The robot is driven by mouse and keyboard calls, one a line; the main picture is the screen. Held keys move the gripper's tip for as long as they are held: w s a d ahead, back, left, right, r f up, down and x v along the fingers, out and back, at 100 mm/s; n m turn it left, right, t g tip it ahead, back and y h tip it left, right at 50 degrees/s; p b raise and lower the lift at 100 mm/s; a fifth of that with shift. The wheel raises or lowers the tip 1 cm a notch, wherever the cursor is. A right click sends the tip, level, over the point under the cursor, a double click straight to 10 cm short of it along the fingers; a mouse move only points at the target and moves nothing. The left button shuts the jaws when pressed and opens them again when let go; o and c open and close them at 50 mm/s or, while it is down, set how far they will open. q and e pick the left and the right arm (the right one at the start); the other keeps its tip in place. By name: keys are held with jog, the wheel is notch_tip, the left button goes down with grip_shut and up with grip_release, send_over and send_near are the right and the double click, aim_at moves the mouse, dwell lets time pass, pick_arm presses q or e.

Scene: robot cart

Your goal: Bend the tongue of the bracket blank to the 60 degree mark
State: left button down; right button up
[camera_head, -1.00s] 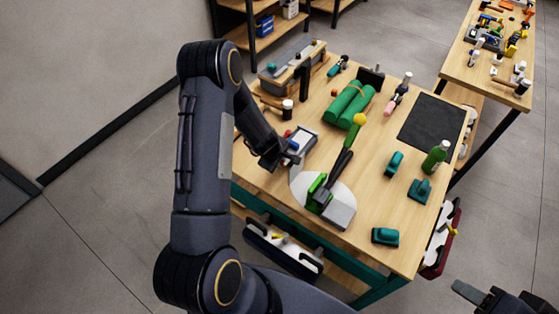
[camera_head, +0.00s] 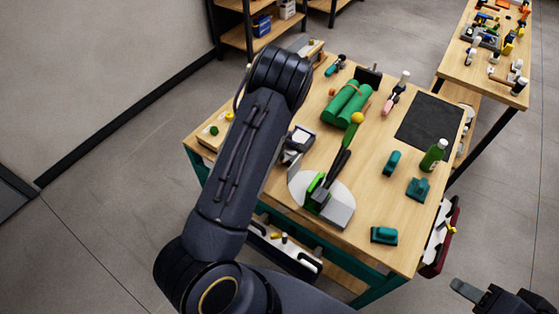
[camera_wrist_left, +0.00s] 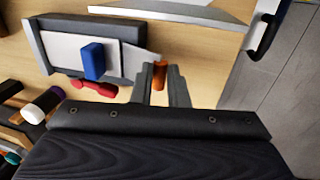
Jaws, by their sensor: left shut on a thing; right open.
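A grey fixture (camera_head: 299,139) with a blue block on it stands near the table's left edge. In the left wrist view the blue block (camera_wrist_left: 93,61) sits on a light grey plate (camera_wrist_left: 62,48); I cannot tell whether this plate is the bracket blank. My left gripper (camera_wrist_left: 160,82) is shut on a small orange-brown cylinder (camera_wrist_left: 159,74) beside the fixture. In the head view my left arm mostly hides this gripper. A white disc (camera_head: 300,186) carries a green clamp (camera_head: 316,187) with a dark lever and yellow knob. No angle marks are readable. My right gripper (camera_head: 467,295) is open and empty, off the table.
Green rolls (camera_head: 348,102) lie behind the disc. Teal blocks (camera_head: 384,235) and a green bottle (camera_head: 433,155) stand to the right. A black mat (camera_head: 430,122) lies at the back right. In the wrist view a red object (camera_wrist_left: 95,87) lies by the fixture. Bare wood shows between the disc and teal blocks.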

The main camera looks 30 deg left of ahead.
pick_arm(q)
jog(key=shift+w+r, duration=0.15)
jog(key=shift+w+d+r+g+p, duration=0.15)
jog(key=shift+w+g+p, duration=0.1)
jog(key=shift+g+p, duration=0.2)
jog(key=shift+w+r+g, duration=0.3)
jog(key=shift+g, duration=0.35)
jog(key=shift+w, duration=0.1)
jog(key=shift+w+r+g, duration=0.4)
jog(key=shift+w+g, duration=0.15)
jog(key=shift+g, duration=0.55)
jog(key=shift+w, duration=0.1)
